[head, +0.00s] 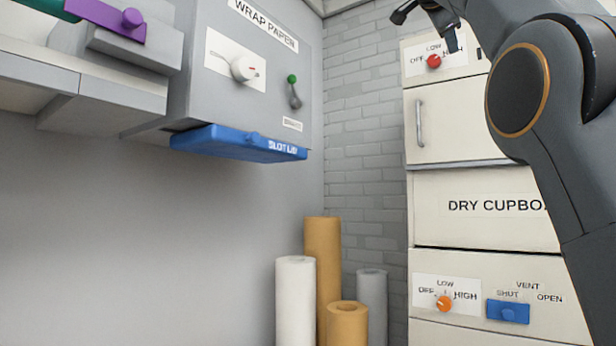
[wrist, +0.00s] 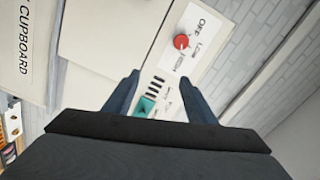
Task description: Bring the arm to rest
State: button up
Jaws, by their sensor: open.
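My arm rises at the right of the head view and bends over at the top. My gripper (head: 426,29) shows at the top edge, partly cut off, in front of the upper part of the white cupboard (head: 475,205) labelled "DRY CUPBO…". In the wrist view my gripper (wrist: 161,92) has its two dark fingers apart, with nothing held between them. Beyond the fingers is a cream panel with a red knob (wrist: 181,42) marked OFF, LOW and HIGH. A teal control (wrist: 146,106) beside a striped scale shows between the fingers.
A grey wrap paper unit (head: 265,105) with a white dial and blue slot lid (head: 238,143) hangs at left. Paper rolls (head: 322,270) stand in the corner. The cupboard's lower panel has an orange knob (head: 444,303) and blue vent slider (head: 508,311).

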jog(key=w+a+f+n+g+y, duration=0.15)
jog(key=w+f+n, duration=0.3)
jog(key=f, duration=0.75)
jog(key=w+a+f+n+g+y, duration=0.1)
jog(key=w+a+f+n+y, duration=0.35)
jog(key=f, duration=0.75)
jog(key=s+a+f+n+g+y, duration=0.1)
jog(key=a+f+n+g, duration=0.1)
jog(key=f, duration=1.2)
jog(key=s+a+f+n+g, duration=0.1)
jog(key=f+n+g, duration=0.15)
jog(key=f, duration=1.15)
jog(key=s+a+f+n+g+y, duration=0.1)
jog(key=s+a+f+n+g, duration=0.2)
jog(key=s+f, duration=1.05)
jog(key=s+a+f+n+g+y, duration=0.25)
jog(key=s+f, duration=0.85)
jog(key=f, duration=0.6)
jog(key=s+f+n+g, duration=0.2)
jog(key=s+f, duration=0.5)
jog(key=s, duration=0.5)
jog(key=shift+a, duration=0.4)
jog(key=shift+f+h, duration=0.1)
jog(key=shift+h, duration=0.15)
